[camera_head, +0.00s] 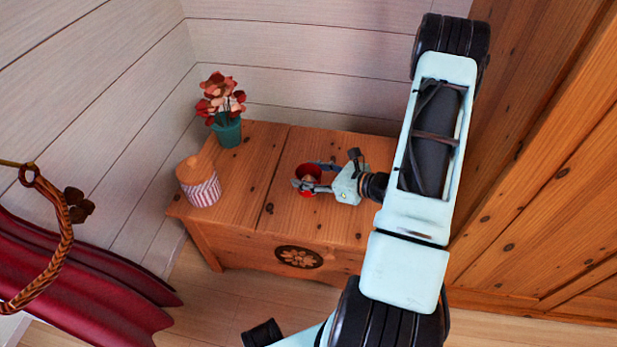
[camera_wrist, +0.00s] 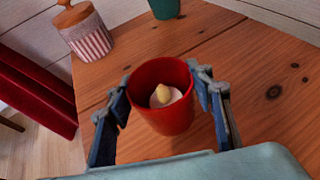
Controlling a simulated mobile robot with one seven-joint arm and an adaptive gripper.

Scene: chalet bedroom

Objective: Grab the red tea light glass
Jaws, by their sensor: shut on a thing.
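The red tea light glass (camera_wrist: 163,118) stands between the two fingers of my gripper (camera_wrist: 163,97) in the wrist view, with a pale candle and a yellowish tip inside. My gripper is shut on it, one finger at each side. In the head view the red glass (camera_head: 308,175) shows between the fingers of my gripper (camera_head: 313,179), partly hidden by them, over the wooden chest. I cannot tell whether its base touches the chest top.
The wooden chest (camera_head: 240,215) stands against the plank wall. On it are a striped jar with a wooden lid (camera_head: 201,190) and a green pot of red flowers (camera_head: 228,132), both left of the glass. Red cloth (camera_head: 80,285) is at lower left. A wooden panel (camera_head: 545,200) rises at right.

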